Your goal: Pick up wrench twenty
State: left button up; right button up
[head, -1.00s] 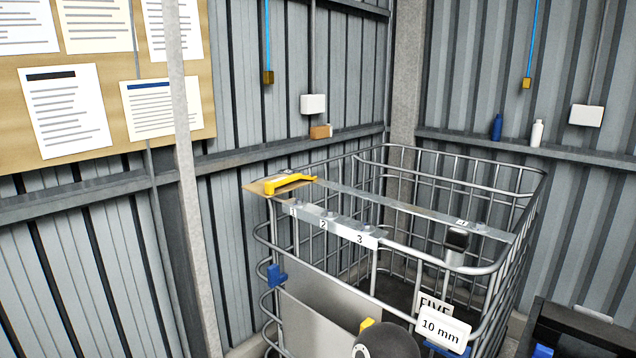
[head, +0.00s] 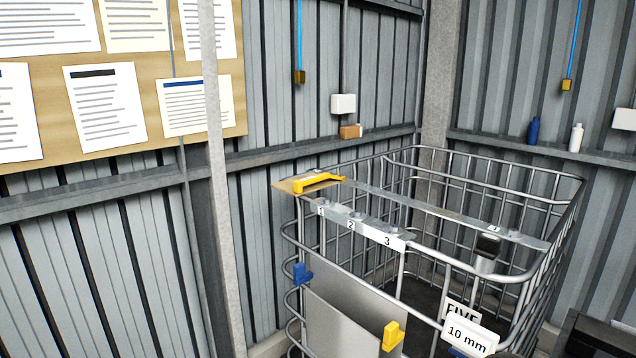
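I cannot make out a wrench marked twenty in the head view. A white sign reading "10 mm" (head: 467,337) is on the near side of the wire cage (head: 508,279), in front of a plate reading "FIVE" (head: 461,312). A yellow tool-like piece (head: 318,180) lies on a flat board at the cage's back left corner. A metal strip numbered 1, 2, 3 (head: 368,229) runs along the cage's top. Neither of my grippers shows in the current view.
A blue clip (head: 301,273) and a yellow clip (head: 392,336) sit on the cage's front by a grey panel (head: 345,318). A grey post (head: 215,150) stands at left. A dark unit (head: 597,336) is at lower right. Blue and white bottles stand on the wall ledge.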

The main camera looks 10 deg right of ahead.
aim_at(298, 185)
jog(key=z, duration=0.05)
jog(key=i, duration=1.65)
jog(key=u, duration=0.05)
